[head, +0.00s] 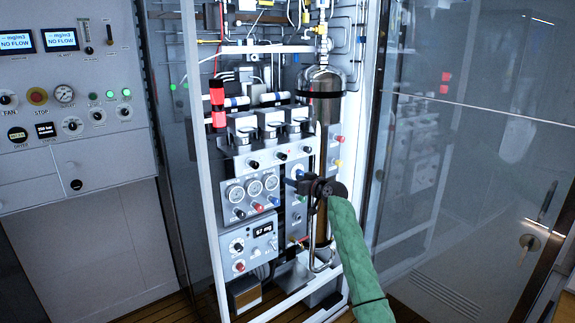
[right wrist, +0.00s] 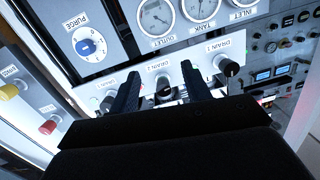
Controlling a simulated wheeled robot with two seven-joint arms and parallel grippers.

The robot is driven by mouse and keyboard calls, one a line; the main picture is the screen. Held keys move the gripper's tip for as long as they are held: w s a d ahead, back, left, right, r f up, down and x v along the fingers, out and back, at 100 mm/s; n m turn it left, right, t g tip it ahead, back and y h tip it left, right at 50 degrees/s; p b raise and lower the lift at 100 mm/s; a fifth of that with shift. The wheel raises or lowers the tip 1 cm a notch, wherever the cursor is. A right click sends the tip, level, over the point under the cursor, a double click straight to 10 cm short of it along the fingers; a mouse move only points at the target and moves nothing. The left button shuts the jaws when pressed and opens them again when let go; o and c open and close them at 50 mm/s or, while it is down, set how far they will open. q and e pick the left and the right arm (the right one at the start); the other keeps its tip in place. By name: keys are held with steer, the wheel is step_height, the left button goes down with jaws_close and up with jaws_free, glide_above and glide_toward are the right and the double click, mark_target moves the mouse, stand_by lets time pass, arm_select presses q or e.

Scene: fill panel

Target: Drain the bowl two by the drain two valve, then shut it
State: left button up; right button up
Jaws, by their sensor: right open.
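The drain two valve (right wrist: 164,88) is a dark knob under its "DRAIN 2" label in the right wrist view. It also shows as the middle knob (head: 281,156) of a row in the head view. My right gripper (head: 292,183) is open and empty in front of the panel. In the right wrist view its fingers (right wrist: 160,87) appear on both sides of the knob; contact cannot be told. My left gripper is out of view.
Drain one's knob (right wrist: 229,67) sits close beside one finger. A blue purge knob (right wrist: 88,46), gauges (head: 253,187) and a red knob (right wrist: 48,127) are nearby. A brown cylinder (head: 321,100) and the white frame (head: 207,160) flank the panel.

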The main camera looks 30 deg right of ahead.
glide_toward(285, 158)
steer(key=f, duration=0.1)
steer(key=w+t, duration=0.1)
steer(key=w+p, duration=0.1)
steer(key=w, duration=0.3)
steer(key=w+a+p, duration=0.1)
steer(key=shift+w+r+p, duration=0.25)
steer(key=shift+w+p, duration=0.1)
steer(key=shift+w, duration=0.05)
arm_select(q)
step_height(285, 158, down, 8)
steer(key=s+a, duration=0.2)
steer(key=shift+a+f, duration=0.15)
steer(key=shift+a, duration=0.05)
arm_select(e)
steer(key=shift+w+a+f, duration=0.1)
steer(key=shift+w, duration=0.75)
steer(key=shift+c, duration=0.2)
steer(key=c, duration=1)
